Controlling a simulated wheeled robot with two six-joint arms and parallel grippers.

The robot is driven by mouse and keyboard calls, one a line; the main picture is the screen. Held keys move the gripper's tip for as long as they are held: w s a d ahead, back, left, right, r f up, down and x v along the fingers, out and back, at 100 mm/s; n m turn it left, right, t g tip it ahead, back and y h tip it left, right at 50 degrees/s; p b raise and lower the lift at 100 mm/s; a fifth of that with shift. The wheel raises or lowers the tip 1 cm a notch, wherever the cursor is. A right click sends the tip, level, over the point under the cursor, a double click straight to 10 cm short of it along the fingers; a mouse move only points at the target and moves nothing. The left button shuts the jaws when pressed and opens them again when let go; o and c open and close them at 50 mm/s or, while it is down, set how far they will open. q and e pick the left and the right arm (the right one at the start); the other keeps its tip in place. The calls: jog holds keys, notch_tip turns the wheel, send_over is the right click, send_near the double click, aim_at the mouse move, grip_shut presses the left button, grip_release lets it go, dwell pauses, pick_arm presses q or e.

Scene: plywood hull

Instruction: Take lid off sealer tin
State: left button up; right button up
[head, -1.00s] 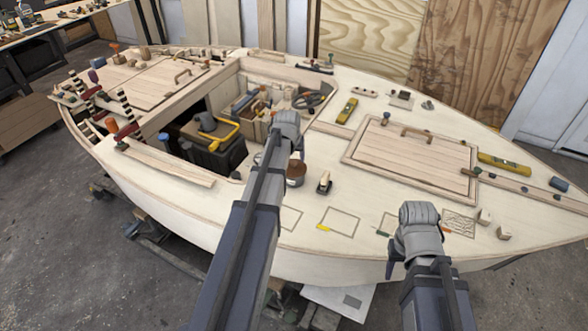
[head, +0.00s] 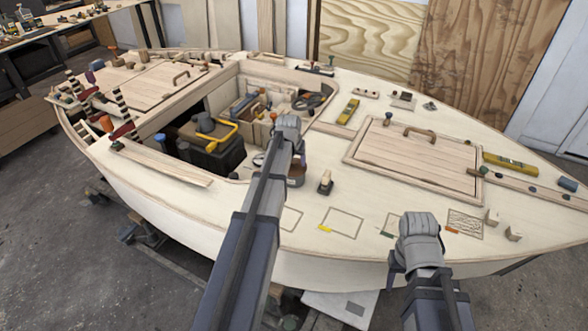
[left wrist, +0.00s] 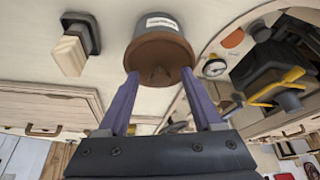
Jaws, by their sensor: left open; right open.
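The sealer tin (head: 296,178) stands on the pale deck beside the open cockpit, partly hidden by my left arm in the head view. In the left wrist view the tin (left wrist: 162,22) is grey with a white label, and its brown lid (left wrist: 160,50) faces the camera. My left gripper (head: 298,155) is at the tin. In the left wrist view its two purple fingers (left wrist: 161,76) are open, with the tips at either side of the lid's near edge. Whether they touch it I cannot tell. My right gripper (head: 396,268) is open and empty near the hull's front edge.
A small dark block with a wooden handle (head: 326,182) stands just right of the tin. The cockpit left of it holds a dark box with a yellow handle (head: 222,132). A wooden hatch (head: 415,155) lies further right. Deck with drawn outlines (head: 342,222) is clear in front.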

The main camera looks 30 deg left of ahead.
pick_arm(q)
jog(key=shift+c, duration=0.4)
grip_shut()
jog(key=shift+r, duration=0.2)
pick_arm(e)
jog(key=shift+r, duration=0.15)
